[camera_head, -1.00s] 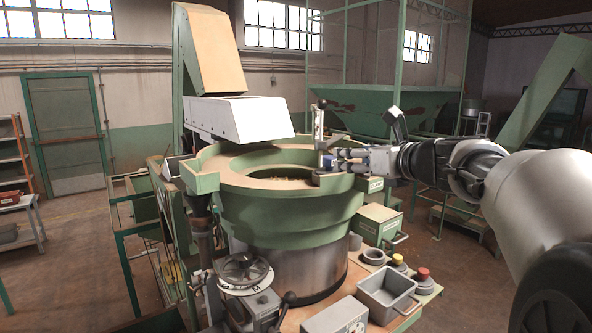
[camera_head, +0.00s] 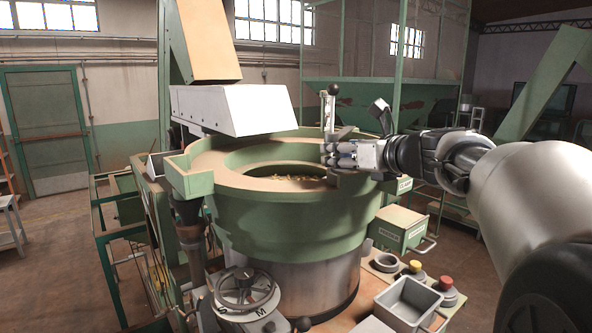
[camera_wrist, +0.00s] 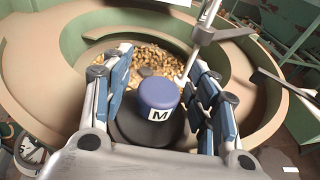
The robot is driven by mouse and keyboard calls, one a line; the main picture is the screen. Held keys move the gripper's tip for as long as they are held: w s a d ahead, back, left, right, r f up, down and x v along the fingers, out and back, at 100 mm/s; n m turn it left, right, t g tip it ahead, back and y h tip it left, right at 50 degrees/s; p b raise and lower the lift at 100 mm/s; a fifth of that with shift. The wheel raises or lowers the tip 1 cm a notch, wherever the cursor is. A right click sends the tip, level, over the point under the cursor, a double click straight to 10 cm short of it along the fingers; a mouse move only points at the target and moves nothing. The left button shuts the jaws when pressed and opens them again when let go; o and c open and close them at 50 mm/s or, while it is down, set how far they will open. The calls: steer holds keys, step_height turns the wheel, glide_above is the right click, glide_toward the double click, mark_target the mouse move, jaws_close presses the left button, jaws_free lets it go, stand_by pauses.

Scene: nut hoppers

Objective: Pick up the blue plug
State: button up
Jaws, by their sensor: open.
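The blue plug (camera_wrist: 160,93) is a short round blue cap with a white "M" label in the middle of the wrist view. A dark round base (camera_wrist: 147,124) shows just below it. My gripper (camera_wrist: 160,70) is open, with one blue-padded finger on each side of the plug and a visible gap on both sides. I cannot tell how far ahead of the fingertips the plug lies. In the head view my gripper (camera_head: 332,155) is over the right rim of the green hopper bowl (camera_head: 285,222), and the plug cannot be made out there.
Nuts (camera_wrist: 145,65) lie inside the bowl. An upright metal post with a black knob (camera_head: 332,92) stands close behind my gripper. A white chute (camera_head: 232,108) overhangs the bowl's back left. A handwheel (camera_head: 245,288) and a grey bin (camera_head: 408,300) are in front.

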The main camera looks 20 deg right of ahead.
steer(key=shift+v, duration=1.25)
steer(key=shift+c, duration=0.6)
steer(key=shift+w+r, duration=0.1)
steer(key=shift+r, duration=0.05)
steer(key=shift+c, duration=0.7)
steer(key=shift+w+a+f, duration=0.15)
steer(key=shift+w+f, duration=0.1)
steer(key=shift+w, duration=0.4)
steer(key=shift+c, duration=1.4)
steer(key=shift+s+r, duration=0.15)
steer(key=shift+s, duration=0.2)
steer(key=shift+c, duration=1.3)
steer(key=shift+w, duration=0.1)
steer(key=c, duration=0.4)
jaws_close()
steer(key=shift+r, duration=0.1)
